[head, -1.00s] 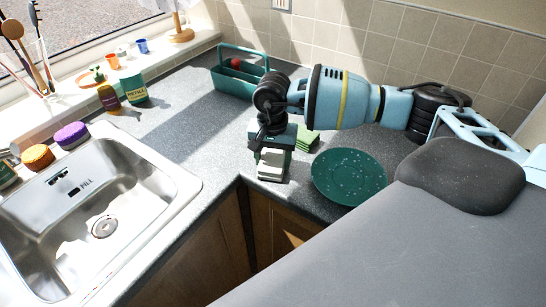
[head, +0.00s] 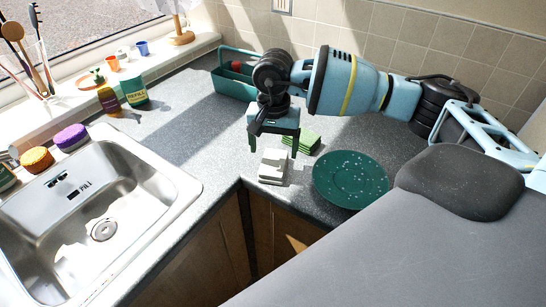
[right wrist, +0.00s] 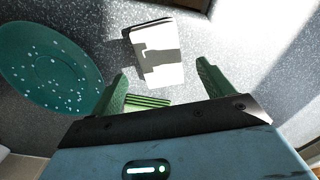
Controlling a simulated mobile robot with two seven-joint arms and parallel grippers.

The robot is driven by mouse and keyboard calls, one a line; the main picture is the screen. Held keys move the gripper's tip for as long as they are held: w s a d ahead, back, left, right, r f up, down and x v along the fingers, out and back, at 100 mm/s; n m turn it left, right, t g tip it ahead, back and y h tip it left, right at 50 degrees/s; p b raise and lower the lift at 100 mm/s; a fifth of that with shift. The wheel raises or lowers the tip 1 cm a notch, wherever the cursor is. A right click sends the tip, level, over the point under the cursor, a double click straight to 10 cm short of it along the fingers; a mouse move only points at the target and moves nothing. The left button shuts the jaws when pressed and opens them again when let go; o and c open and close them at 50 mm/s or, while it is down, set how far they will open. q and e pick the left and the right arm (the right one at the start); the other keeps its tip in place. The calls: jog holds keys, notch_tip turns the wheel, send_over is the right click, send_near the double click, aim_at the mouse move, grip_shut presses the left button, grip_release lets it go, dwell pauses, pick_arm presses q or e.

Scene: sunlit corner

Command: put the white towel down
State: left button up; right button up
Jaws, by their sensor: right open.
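The white towel (head: 273,167) lies folded on the grey worktop, near the inner corner of its front edge. It also shows in the right wrist view (right wrist: 160,70), beyond the fingertips, with a shadow across it. My right gripper (head: 273,148) is open and empty just above and behind the towel, pointing down. Its two green fingers (right wrist: 162,72) stand wide apart in the right wrist view, and nothing is between them in their grip. My left gripper is not in view.
A speckled green plate (head: 350,180) lies right of the towel. A green stack of cloths or sponges (head: 303,141) is close behind my gripper. A green caddy (head: 233,84) stands at the back. The steel sink (head: 130,210) is at left; worktop between is clear.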

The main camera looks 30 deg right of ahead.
aim_at(273, 161)
notch_tip(273, 161, up, 7)
dwell(0.3)
jog(key=shift+f, duration=0.15)
dwell(0.4)
